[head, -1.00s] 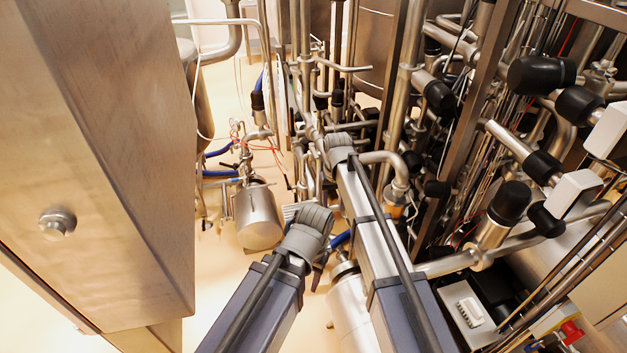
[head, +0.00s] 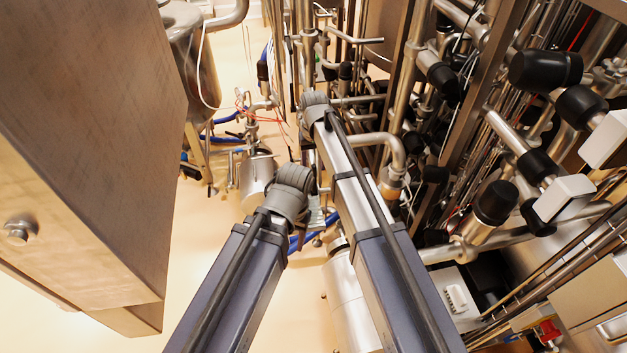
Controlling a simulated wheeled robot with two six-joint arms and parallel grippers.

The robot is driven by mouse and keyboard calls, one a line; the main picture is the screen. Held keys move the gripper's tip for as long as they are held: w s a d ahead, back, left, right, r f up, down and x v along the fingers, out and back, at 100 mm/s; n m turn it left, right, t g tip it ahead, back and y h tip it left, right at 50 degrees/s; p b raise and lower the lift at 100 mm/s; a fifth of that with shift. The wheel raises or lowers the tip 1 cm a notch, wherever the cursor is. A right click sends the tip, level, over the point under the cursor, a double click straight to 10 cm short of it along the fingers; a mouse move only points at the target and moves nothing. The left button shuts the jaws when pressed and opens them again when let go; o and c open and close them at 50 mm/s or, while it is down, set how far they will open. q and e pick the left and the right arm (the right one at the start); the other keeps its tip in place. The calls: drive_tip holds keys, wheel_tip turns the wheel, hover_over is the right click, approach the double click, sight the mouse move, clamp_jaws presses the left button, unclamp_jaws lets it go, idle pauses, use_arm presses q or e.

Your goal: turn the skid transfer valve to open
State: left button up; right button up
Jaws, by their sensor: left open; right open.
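I cannot pick out for certain which fitting is the skid transfer valve among the crowded steel pipework (head: 412,75). A pipe with a bar-like side branch (head: 352,38) stands at the top centre. My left gripper (head: 292,190) is the lower one, at the end of the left arm near the centre; it is open, its fingers mostly hidden behind the grey wrist. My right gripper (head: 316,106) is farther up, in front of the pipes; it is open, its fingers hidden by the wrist. I see nothing held in either, and contact with the pipes cannot be told.
A large steel cabinet (head: 90,140) fills the left side. A steel cylinder (head: 256,180) with blue hoses sits low behind my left wrist. Black-capped pipe fittings (head: 545,70) and white boxes (head: 565,197) crowd the right. Pale floor (head: 205,240) is clear beside the cabinet.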

sight(314, 180)
wheel_tip(314, 180, down, 7)
drive_tip(key=b, duration=0.7)
drive_tip(key=shift+f, duration=0.2)
drive_tip(key=shift+c, duration=0.3)
clamp_jaws()
idle(0.7)
